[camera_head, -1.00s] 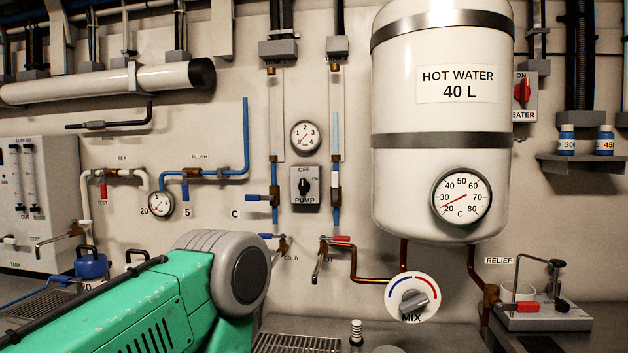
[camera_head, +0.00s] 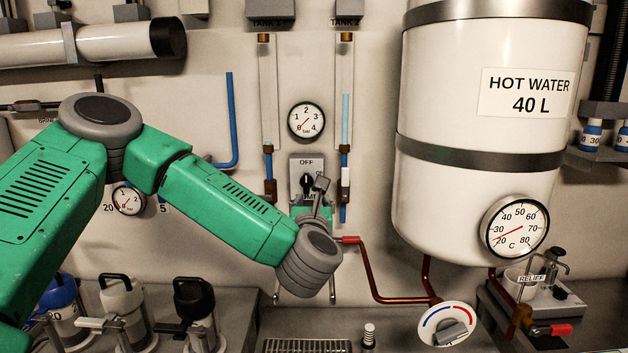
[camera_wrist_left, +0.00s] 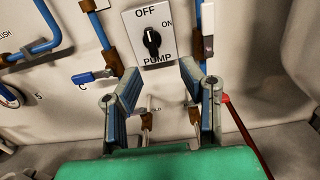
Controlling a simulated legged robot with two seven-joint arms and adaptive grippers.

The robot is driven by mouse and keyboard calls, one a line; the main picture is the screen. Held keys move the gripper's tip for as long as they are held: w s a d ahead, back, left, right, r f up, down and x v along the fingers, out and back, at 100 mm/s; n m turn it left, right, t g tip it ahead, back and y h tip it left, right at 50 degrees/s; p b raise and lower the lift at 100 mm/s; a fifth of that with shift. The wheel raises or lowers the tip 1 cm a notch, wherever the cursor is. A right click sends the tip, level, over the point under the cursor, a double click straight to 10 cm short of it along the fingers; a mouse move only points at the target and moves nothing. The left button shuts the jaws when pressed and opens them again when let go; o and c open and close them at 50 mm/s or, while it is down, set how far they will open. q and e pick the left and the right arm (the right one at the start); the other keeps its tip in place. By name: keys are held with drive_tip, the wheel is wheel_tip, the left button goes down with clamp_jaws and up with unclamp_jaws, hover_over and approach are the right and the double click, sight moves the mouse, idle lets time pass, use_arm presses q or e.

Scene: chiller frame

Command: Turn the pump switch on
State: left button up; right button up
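The pump switch (camera_head: 307,165) is a light grey plate on the wall with a black rotary knob, below the small round bar gauge. It also shows in the left wrist view (camera_wrist_left: 170,30), where the knob (camera_wrist_left: 152,40) stands nearly upright, its white mark towards OFF; ON is to its right. My left gripper (camera_wrist_left: 158,76) is open and empty. Its two fingers lie either side of and just below the switch plate, pointing towards it. In the head view the gripper (camera_head: 318,196) partly covers the plate's lower part and PUMP label. My right gripper is not in view.
Blue pipes with valves (camera_wrist_left: 97,76) flank the switch. A red-handled valve (camera_head: 347,240) and copper pipe are right of my wrist. The white hot water tank (camera_head: 480,190) stands further right, with the MIX dial (camera_head: 447,323) below. Several lidded jugs (camera_head: 122,300) stand lower left.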

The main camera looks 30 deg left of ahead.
sight(304, 184)
use_arm(q)
drive_tip(key=x, duration=0.4)
drive_tip(key=s+a+p+x, duration=0.1)
drive_tip(key=x, duration=0.3)
drive_tip(key=a+p+x, duration=0.1)
drive_tip(key=x, duration=0.3)
drive_tip(key=shift+w+a+f, duration=0.2)
drive_tip(key=shift+a+f, duration=0.1)
drive_tip(key=shift+f, duration=0.1)
drive_tip(key=shift+w+d+r+p, duration=0.15)
drive_tip(key=shift+w+d+p, duration=0.2)
drive_tip(key=shift+w, duration=0.2)
drive_tip(key=shift+w+d, duration=0.1)
drive_tip(key=shift+d, duration=0.25)
drive_tip(key=shift+a, duration=0.25)
drive_tip(key=shift+c, duration=0.8)
drive_tip(key=shift+a, duration=0.35)
clamp_jaws()
drive_tip(key=shift+a, duration=0.2)
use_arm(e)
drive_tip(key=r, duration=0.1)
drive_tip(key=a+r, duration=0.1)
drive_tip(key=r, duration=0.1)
